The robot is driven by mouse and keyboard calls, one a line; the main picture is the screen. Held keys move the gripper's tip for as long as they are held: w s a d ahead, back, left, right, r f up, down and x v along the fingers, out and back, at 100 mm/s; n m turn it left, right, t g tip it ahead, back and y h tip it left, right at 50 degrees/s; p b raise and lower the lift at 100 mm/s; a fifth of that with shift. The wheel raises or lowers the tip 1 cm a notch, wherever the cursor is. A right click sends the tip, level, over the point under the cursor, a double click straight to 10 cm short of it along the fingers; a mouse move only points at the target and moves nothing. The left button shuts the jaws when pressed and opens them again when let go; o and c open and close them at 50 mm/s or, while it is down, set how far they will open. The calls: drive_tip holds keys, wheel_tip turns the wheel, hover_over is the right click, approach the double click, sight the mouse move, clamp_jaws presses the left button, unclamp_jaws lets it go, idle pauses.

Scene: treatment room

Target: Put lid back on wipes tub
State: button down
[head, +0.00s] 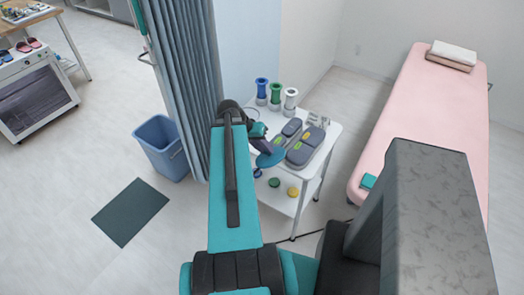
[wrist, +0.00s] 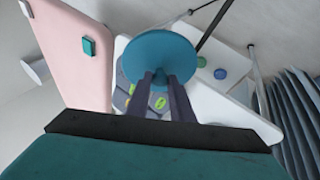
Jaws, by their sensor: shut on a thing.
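A teal round lid (wrist: 160,52) is held by its small knob between the two dark fingers of my gripper (wrist: 163,82). In the head view the lid (head: 270,158) is tilted and hangs over the near-left edge of the white trolley (head: 331,131). My gripper (head: 262,144) is shut on it. I cannot make out the wipes tub for certain in either view; the lid, my gripper and my arm hide part of the trolley.
Blue, green and white spool-like things (head: 276,93) stand at the trolley's back. Two grey devices (head: 305,148) lie on its top. A pink couch (head: 425,110) is at right. A grey-blue curtain (head: 185,80) and blue bin (head: 161,146) are at left.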

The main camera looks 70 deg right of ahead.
drive_tip(key=shift+d, duration=0.1)
drive_tip(key=w+d+r+m+t+p, duration=0.1)
drive_tip(key=w+d+r+m+t, duration=0.1)
drive_tip(key=w+d, duration=0.6)
drive_tip(key=w+d+r+m+t+h+p, duration=0.1)
drive_tip(key=w+d+r+m+p, duration=0.1)
drive_tip(key=w+d, duration=0.5)
drive_tip(key=shift+w+d+r+m+t, duration=0.45)
drive_tip(key=shift+d+r, duration=0.95)
drive_tip(key=shift+d, duration=1.9)
drive_tip(key=shift+f, duration=0.15)
drive_tip(key=shift+f+b, duration=0.6)
drive_tip(key=shift+f, duration=1.35)
drive_tip(key=shift+f+b, duration=0.75)
drive_tip(key=shift+f, duration=0.35)
drive_tip(key=shift+f+b, duration=0.2)
drive_tip(key=shift+b, duration=0.65)
